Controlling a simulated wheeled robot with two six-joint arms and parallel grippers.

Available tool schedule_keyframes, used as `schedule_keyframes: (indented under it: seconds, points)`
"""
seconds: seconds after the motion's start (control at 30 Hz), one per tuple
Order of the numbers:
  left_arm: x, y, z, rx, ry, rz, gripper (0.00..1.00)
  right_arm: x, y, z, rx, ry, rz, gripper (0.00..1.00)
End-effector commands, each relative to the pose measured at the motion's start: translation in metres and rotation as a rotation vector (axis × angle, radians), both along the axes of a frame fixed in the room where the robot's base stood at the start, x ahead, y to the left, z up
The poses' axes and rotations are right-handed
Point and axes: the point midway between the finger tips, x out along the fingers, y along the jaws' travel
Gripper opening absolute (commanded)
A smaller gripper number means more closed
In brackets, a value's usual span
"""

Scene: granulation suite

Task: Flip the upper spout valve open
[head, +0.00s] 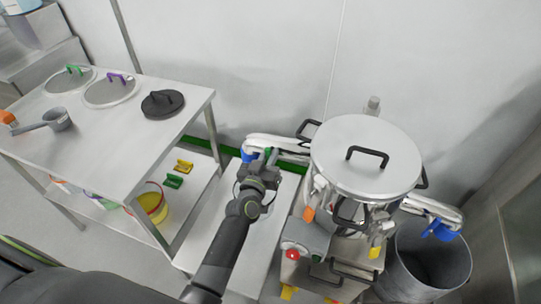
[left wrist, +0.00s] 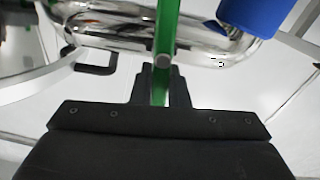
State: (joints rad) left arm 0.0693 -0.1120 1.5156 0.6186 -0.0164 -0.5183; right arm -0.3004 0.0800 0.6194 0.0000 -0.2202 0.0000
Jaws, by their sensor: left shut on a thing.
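A polished steel spout (head: 285,142) sticks out to the left from the lidded steel vessel (head: 330,165). A blue part (head: 249,156) sits at its outer end. My left gripper (head: 264,165) is at this spout, just right of the blue part. In the left wrist view the gripper (left wrist: 162,88) is shut on a green lever (left wrist: 165,30), which runs up across the shiny spout pipe (left wrist: 105,38). The blue part (left wrist: 247,15) shows at upper right there. The lever's far end is out of frame. My right gripper is not in view.
A second steel spout (head: 432,208) with a blue part is on the vessel's right, above a grey bin (head: 402,275). A steel table (head: 118,140) with lids and a scoop stands at left. A red button (head: 292,254) is below the vessel.

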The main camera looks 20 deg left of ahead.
Motion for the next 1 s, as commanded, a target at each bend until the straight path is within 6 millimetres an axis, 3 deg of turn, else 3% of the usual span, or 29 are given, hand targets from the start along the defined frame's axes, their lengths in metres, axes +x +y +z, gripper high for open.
schedule_keyframes:
  seconds: [1.0]
  points:
    - [0.001,0.02,-0.017,-0.958,0.033,0.0,0.0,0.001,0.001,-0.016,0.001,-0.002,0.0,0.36]
